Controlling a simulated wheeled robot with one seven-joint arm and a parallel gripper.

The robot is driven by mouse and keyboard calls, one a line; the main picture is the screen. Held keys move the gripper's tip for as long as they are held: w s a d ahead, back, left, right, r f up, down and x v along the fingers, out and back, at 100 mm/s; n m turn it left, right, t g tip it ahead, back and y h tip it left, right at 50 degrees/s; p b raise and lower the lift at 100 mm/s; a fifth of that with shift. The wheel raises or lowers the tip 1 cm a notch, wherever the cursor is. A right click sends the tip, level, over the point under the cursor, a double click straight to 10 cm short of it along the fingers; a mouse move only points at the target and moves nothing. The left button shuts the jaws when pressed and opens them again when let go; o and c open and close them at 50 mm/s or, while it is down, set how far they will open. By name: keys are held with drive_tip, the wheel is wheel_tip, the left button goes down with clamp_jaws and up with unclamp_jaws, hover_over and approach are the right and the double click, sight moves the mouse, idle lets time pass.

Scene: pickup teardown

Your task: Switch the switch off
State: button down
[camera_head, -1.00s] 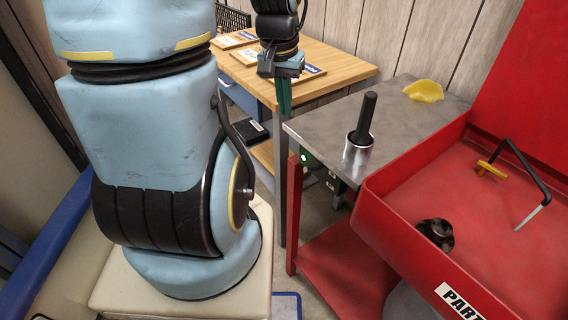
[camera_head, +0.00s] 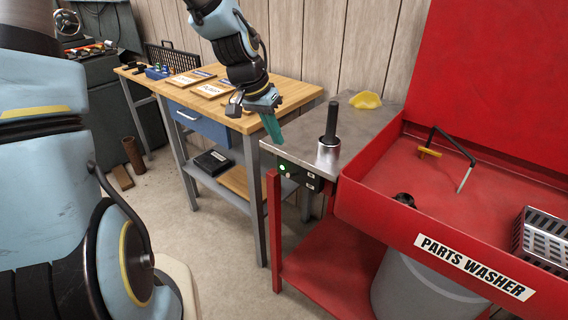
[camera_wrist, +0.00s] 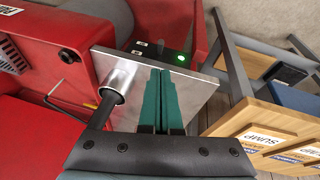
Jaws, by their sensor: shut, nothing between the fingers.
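A dark control box (camera_head: 300,177) hangs under the front edge of the metal-topped stand, with a lit green round light (camera_head: 284,169) at its left end. In the wrist view the box (camera_wrist: 151,50) and its green light (camera_wrist: 181,58) show beyond the stand's edge. The switch lever is too small to make out. My gripper (camera_head: 276,138) has its green fingers closed together and empty, pointing down near the stand's left corner, above and apart from the box. In the wrist view the closed fingers (camera_wrist: 160,78) cover part of the metal top.
A dark rod stands in a metal cup (camera_head: 328,153) on the metal top (camera_head: 352,130), with a yellow cloth (camera_head: 366,100) behind it. The red parts washer (camera_head: 450,222) is at right. A wooden workbench (camera_head: 285,92) stands at left. Open floor lies in front.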

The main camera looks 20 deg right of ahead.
sight(292, 174)
drive_tip(key=shift+f, duration=0.15)
drive_tip(key=p+x, duration=0.1)
drive_tip(key=x, duration=0.8)
drive_tip(key=shift+d+f, duration=0.2)
drive_tip(key=shift+f, duration=0.15)
drive_tip(key=shift+s+f, duration=0.1)
drive_tip(key=shift+f, duration=0.1)
